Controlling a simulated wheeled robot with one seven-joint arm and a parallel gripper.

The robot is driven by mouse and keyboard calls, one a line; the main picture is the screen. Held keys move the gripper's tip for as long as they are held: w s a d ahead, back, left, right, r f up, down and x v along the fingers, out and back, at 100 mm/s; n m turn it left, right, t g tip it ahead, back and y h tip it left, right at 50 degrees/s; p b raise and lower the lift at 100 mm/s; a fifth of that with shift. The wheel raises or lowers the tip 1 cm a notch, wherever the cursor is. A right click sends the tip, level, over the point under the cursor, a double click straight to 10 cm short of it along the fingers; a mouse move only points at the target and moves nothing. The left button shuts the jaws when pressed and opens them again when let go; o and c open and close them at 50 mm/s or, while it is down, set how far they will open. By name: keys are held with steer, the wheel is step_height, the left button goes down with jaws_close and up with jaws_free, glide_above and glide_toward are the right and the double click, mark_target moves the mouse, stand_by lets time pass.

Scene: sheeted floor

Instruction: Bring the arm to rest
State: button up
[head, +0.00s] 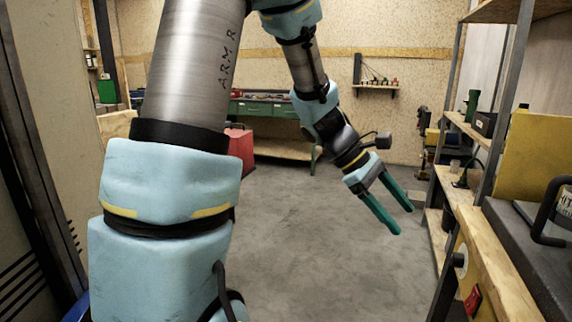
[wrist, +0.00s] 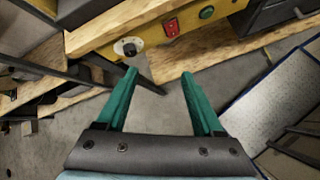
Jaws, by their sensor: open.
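My gripper (head: 403,215) has two green fingers that stand apart, with nothing between them. In the head view it hangs at the end of my bent arm, pointing down and to the right over the grey floor. The wrist view also shows my gripper (wrist: 158,85) open and empty. Beyond its fingertips there is a yellow panel (wrist: 148,33) with a red switch (wrist: 172,28) and a green button (wrist: 207,12). The fingers look apart from the panel. My large upper arm covers much of the left of the head view.
Wooden shelving (head: 466,205) on a metal frame stands close on the right, with a yellow board (head: 535,155) on it. A workbench (head: 270,148) with green drawers and a red case (head: 240,147) are at the back. The middle floor (head: 300,230) is clear.

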steer(key=a+f+m+t+y+p, duration=0.2)
steer(key=a+m+t+y, duration=0.3)
steer(key=a, duration=2.4)
steer(key=m+y+p, duration=0.1)
steer(key=m+y, duration=0.2)
steer(key=m, duration=0.1)
steer(key=shift+w, duration=0.4)
steer(key=shift+f, duration=0.1)
